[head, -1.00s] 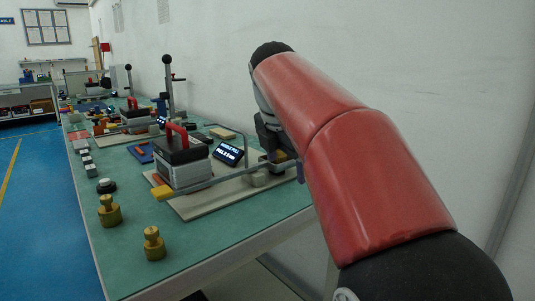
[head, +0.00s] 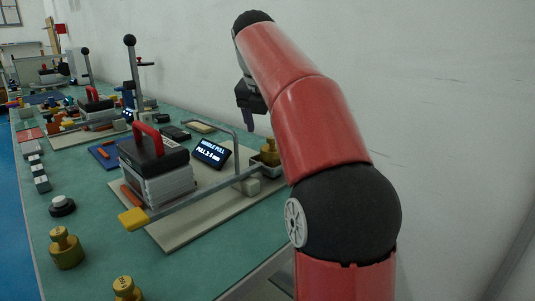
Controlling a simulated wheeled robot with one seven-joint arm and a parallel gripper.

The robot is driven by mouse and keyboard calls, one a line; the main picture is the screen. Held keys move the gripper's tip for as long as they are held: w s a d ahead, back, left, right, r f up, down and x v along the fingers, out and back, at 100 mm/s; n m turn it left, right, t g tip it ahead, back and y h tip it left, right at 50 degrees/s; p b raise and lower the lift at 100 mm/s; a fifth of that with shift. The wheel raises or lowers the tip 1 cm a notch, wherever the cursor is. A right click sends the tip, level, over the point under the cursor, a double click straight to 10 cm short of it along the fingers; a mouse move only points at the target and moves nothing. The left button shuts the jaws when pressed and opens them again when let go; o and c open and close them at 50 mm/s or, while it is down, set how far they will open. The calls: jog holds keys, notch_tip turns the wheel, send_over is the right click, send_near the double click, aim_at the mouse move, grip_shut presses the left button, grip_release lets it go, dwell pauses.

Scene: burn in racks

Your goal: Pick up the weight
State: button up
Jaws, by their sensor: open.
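A brass weight (head: 269,152) stands at the right end of the nearest test rig, by the bent metal rod. Two more brass weights stand on the green bench at the lower left: one weight (head: 66,248) is whole in view, and the other weight (head: 125,290) is cut by the bottom edge. My gripper (head: 249,121) hangs over the rig's right end, above and a little left of the weight there, apart from it in the picture. It is open and I see nothing in it. My forearm hides part of the gripper.
The rig's base board (head: 180,235) carries a dark block with a red handle (head: 147,140), a lever with a yellow end (head: 133,219) and a small display (head: 212,153). A tall black-knobbed post (head: 131,70) stands behind. A white wall is close on the right.

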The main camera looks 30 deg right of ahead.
aim_at(271, 138)
jog(key=b+x, duration=0.1)
jog(key=x, duration=0.5)
jog(key=shift+s+a+f, duration=0.1)
jog(key=shift+s+f, duration=0.05)
jog(key=shift+f, duration=0.1)
jog(key=shift+c, duration=0.2)
grip_shut()
jog(key=shift+r, duration=0.1)
